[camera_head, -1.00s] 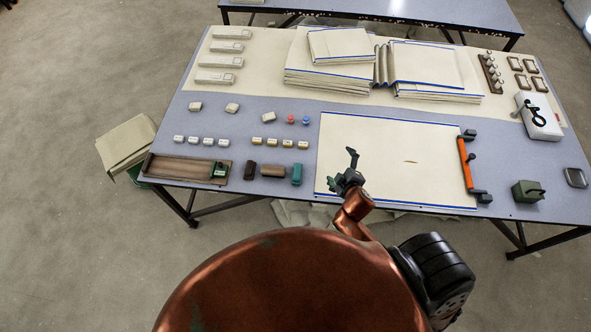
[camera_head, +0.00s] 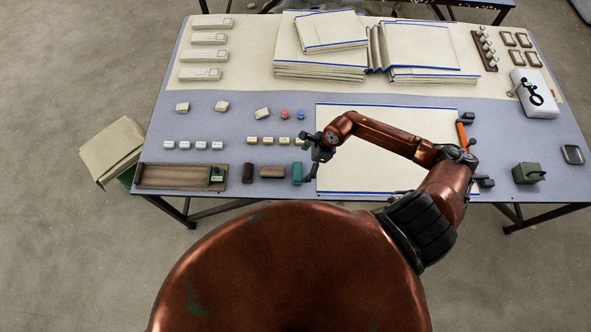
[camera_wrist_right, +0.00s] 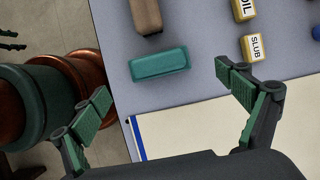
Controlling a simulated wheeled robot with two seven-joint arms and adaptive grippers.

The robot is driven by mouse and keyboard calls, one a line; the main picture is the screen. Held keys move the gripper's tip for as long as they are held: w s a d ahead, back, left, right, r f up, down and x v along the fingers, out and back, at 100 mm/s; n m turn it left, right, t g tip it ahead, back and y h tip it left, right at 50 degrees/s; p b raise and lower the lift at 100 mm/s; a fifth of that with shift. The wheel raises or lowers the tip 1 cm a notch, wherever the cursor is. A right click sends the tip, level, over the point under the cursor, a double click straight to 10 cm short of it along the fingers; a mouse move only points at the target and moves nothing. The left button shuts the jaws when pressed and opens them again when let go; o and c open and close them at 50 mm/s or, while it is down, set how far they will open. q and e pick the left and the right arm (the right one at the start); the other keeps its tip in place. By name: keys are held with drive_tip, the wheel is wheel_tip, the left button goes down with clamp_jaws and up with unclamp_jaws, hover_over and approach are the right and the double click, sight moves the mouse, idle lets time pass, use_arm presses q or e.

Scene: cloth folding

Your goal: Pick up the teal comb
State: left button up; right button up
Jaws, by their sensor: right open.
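The teal comb (camera_head: 297,173) looks like a small teal block lying near the table's front edge, left of the cream cloth. In the right wrist view the comb (camera_wrist_right: 160,64) lies ahead of the fingers, in the gap between them. My right gripper (camera_head: 311,152) is open and empty, above and beside the comb at its right. Its two green-padded fingers (camera_wrist_right: 165,90) are spread in the wrist view. My left gripper does not show in the head view. A small green-fingered part at the wrist view's upper left may be it; its state is unclear.
A brown block (camera_head: 271,171) lies just left of the comb, with a wooden tray (camera_head: 160,177) farther left. Labelled yellow blocks (camera_wrist_right: 253,47) lie behind it. A cream cloth with blue edges (camera_head: 365,170) lies to the right. Folded cloth stacks (camera_head: 320,63) stand at the back.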

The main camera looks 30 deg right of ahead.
sight(297, 170)
drive_tip(key=shift+x, duration=1)
drive_tip(key=p+x, duration=0.1)
drive_tip(key=x, duration=0.3)
drive_tip(key=shift+a+f, duration=0.2)
drive_tip(key=shift+a, duration=0.1)
drive_tip(key=shift+f, duration=0.3)
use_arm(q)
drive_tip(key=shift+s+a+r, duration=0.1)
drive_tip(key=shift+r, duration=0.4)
use_arm(e)
drive_tip(key=c, duration=1.3)
drive_tip(key=shift+o, duration=0.2)
drive_tip(key=shift+r, duration=0.1)
drive_tip(key=shift+r, duration=0.5)
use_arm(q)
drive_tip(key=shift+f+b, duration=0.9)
use_arm(e)
drive_tip(key=s+r, duration=1.2)
drive_tip(key=s, duration=0.2)
drive_tip(key=shift+a, duration=0.3)
